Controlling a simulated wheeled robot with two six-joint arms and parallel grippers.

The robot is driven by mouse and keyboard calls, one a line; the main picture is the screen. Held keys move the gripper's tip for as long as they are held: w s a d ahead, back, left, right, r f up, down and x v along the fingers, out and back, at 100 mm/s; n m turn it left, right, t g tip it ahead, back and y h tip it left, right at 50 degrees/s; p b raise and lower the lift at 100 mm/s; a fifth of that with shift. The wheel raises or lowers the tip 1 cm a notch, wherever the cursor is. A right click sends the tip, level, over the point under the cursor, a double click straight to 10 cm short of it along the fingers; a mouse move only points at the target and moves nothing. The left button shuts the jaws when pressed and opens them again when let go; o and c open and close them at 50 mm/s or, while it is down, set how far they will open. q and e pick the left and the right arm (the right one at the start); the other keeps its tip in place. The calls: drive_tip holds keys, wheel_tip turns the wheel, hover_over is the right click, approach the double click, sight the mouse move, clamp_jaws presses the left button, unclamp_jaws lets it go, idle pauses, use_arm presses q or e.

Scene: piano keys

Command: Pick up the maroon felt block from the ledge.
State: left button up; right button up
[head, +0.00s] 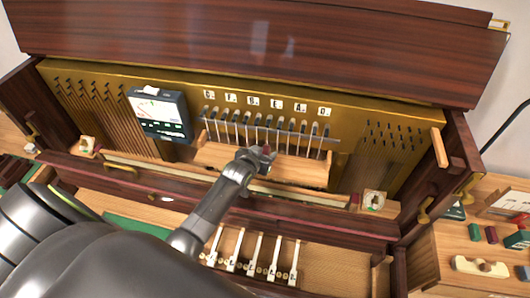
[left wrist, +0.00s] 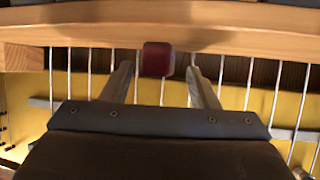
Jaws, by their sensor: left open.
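The maroon felt block (head: 266,149) is at the wooden ledge (head: 290,171) in front of the row of thin rods, partly hidden by my left gripper (head: 257,160) in the head view. In the left wrist view the maroon block (left wrist: 157,58) shows against the edge of the pale wooden ledge (left wrist: 250,42). My left gripper (left wrist: 158,75) is open, with one finger on each side of the block and a visible gap to it on both sides. Whether the fingertips reach past the block's near face is hard to tell. My right gripper is not in view.
A dark meter box (head: 160,113) stands left of the rods. Letter labels line the brass-coloured panel (head: 350,105) above. White keys (head: 255,250) lie below the dark rail. Several small blocks and a wooden piece (head: 480,266) sit on the right side table.

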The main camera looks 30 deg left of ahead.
use_arm(q)
drive_tip(key=shift+w, duration=0.1)
drive_tip(key=shift+c, duration=0.4)
drive_tip(key=c, duration=1.1)
